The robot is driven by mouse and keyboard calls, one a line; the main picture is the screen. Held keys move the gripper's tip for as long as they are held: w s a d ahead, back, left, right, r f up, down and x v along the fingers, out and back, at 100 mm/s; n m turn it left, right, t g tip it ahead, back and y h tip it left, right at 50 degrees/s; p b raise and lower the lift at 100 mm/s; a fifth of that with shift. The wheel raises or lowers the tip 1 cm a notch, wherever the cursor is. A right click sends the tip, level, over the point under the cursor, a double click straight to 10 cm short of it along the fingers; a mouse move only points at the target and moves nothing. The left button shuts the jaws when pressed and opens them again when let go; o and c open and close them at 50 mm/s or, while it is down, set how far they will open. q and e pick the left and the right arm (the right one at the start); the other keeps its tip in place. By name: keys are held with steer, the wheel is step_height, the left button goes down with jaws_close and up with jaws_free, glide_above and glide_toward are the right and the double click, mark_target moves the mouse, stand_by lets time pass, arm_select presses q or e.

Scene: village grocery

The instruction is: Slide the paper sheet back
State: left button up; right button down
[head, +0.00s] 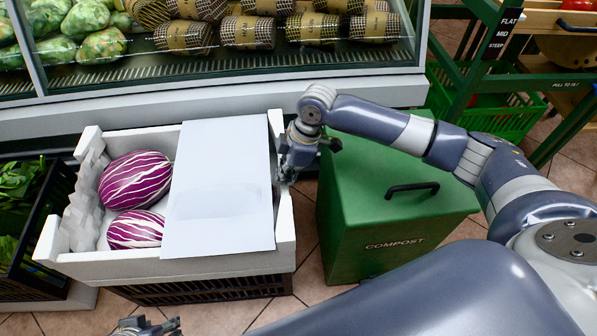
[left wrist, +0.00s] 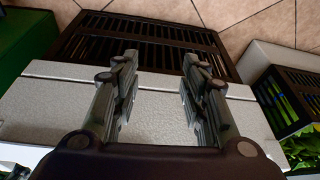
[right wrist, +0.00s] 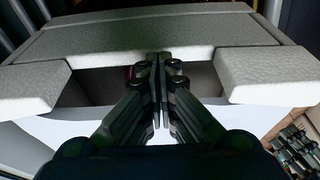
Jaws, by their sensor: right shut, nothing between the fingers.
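The white paper sheet (head: 220,195) lies over the right part of a white foam crate (head: 286,235), covering what is under it. Two purple-and-white striped radicchio heads (head: 135,180) show uncovered in the left part. My right gripper (head: 285,178) is at the crate's right wall, beside the sheet's right edge. In the right wrist view, my right gripper (right wrist: 158,62) is shut and empty, in front of a notch in the crate wall. My left gripper (head: 150,324) is low at the front; in the left wrist view (left wrist: 158,70) it is open and empty, facing the foam wall.
The foam crate stands on a black slatted crate (head: 205,290). A green compost bin (head: 385,220) stands close on the right. A black crate of leafy greens (head: 40,225) is on the left. A glass-fronted display case (head: 220,80) runs behind.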

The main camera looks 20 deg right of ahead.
steer(key=shift+w+a, duration=0.1)
steer(key=shift+a, duration=0.2)
